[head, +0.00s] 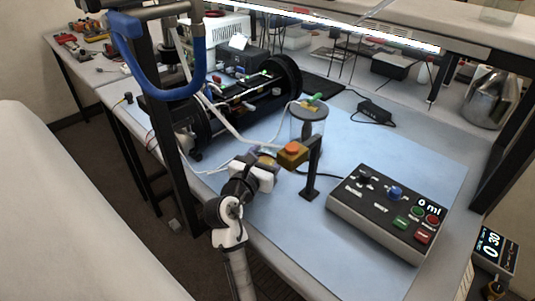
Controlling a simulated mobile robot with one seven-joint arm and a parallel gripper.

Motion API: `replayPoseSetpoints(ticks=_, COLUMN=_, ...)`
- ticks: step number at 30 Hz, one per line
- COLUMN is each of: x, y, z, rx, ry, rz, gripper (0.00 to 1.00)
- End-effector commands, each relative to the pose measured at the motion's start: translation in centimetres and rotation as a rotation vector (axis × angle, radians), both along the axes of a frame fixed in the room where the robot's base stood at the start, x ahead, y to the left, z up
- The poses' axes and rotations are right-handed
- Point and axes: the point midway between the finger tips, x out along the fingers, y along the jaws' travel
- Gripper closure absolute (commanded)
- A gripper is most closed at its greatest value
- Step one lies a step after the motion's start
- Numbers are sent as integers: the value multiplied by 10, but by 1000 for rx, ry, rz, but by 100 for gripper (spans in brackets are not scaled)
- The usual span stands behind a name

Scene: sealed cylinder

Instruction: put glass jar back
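The glass jar (309,130) stands upright behind the post with the yellow box, at the middle of the blue mat. It is clear, with a grey lid and a green-handled fitting (313,98) on top. The post and box hide its lower part. My gripper (268,155) is in front and to the left of the jar, close to the yellow box. Its fingers are small and partly hidden, so I cannot tell whether they are open or hold anything. I cannot tell if they touch the box.
The yellow box with an orange button (292,152) sits on a black post. A control console (390,213) reading "0 ml" is at the right. A black-framed apparatus (245,100) stands behind left. A dark upright (170,150) and blue hose (150,85) are at left. The mat's front is clear.

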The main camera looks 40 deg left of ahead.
Motion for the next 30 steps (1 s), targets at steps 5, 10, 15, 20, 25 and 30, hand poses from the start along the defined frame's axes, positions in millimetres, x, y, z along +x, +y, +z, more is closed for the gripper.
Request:
replayPoseSetpoints(ticks=5, x=0, y=0, z=0, rx=1, ry=0, rz=0, gripper=20)
replayPoseSetpoints(ticks=10, x=0, y=0, z=0, rx=1, ry=0, rz=0, gripper=20)
replayPoseSetpoints(ticks=15, x=-4, y=0, z=3, rx=3, ry=-1, rz=2, gripper=20)
replayPoseSetpoints(ticks=20, x=-30, y=-6, z=1, rx=2, ry=0, rz=4, gripper=20)
replayPoseSetpoints(ticks=25, x=-67, y=-15, z=1, rx=3, ry=0, rz=4, gripper=20)
replayPoseSetpoints(ticks=30, x=-97, y=-23, z=2, rx=2, ry=-1, rz=3, gripper=20)
